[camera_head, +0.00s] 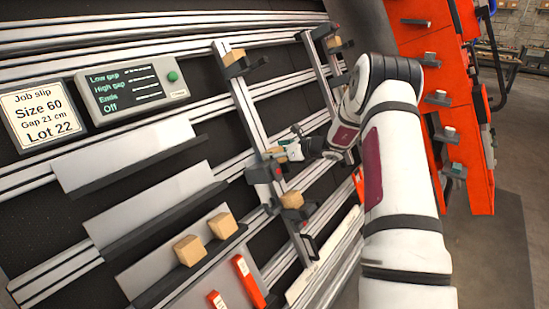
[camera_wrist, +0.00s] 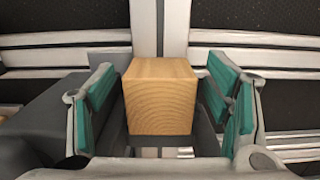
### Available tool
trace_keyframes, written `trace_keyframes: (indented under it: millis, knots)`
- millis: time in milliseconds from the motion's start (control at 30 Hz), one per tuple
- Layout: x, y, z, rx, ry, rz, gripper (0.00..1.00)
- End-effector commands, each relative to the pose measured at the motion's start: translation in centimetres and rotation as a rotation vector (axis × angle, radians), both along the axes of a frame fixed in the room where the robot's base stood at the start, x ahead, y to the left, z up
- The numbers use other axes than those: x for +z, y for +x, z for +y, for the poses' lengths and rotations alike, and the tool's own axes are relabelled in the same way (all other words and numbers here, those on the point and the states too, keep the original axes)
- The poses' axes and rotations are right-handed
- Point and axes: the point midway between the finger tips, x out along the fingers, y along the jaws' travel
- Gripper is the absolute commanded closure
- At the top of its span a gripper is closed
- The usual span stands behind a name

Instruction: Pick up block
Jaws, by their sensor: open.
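A wooden block (camera_wrist: 160,95) sits on a dark support between the two teal-padded fingers of my gripper (camera_wrist: 168,92) in the wrist view. The fingers stand apart on either side of it, with gaps at both sides. In the head view my gripper (camera_head: 290,148) is at the middle of the rail frame, and the block (camera_head: 273,154) shows just left of it, partly hidden. Other wooden blocks sit on supports above (camera_head: 234,57) and below (camera_head: 292,199), and one at the upper right (camera_head: 335,42). Two more blocks (camera_head: 222,225) (camera_head: 189,250) rest on the lowest shelf.
A job slip (camera_head: 38,115) reads Size 60, Gap 21 cm, Lot 22. A control panel (camera_head: 132,90) is beside it. Pale angled shelves (camera_head: 130,155) lie left of the upright rails (camera_head: 245,105). Red-orange parts (camera_head: 247,280) lie below. An orange rack (camera_head: 460,110) stands at right.

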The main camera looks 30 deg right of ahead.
Motion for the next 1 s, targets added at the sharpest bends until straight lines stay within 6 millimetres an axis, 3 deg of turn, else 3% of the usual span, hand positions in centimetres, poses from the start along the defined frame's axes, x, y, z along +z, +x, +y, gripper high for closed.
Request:
trace_keyframes:
  millis: [233,467,767,1000]
  knots:
    - [0.0,0.1,0.0,0.000,0.000,0.000,0.31]
    - [0.0,0.1,0.0,0.000,0.000,0.000,0.81]
    - [0.2,0.1,0.0,0.000,-0.001,0.000,0.81]
    - [3.4,0.1,0.0,0.000,-0.004,-0.004,0.81]
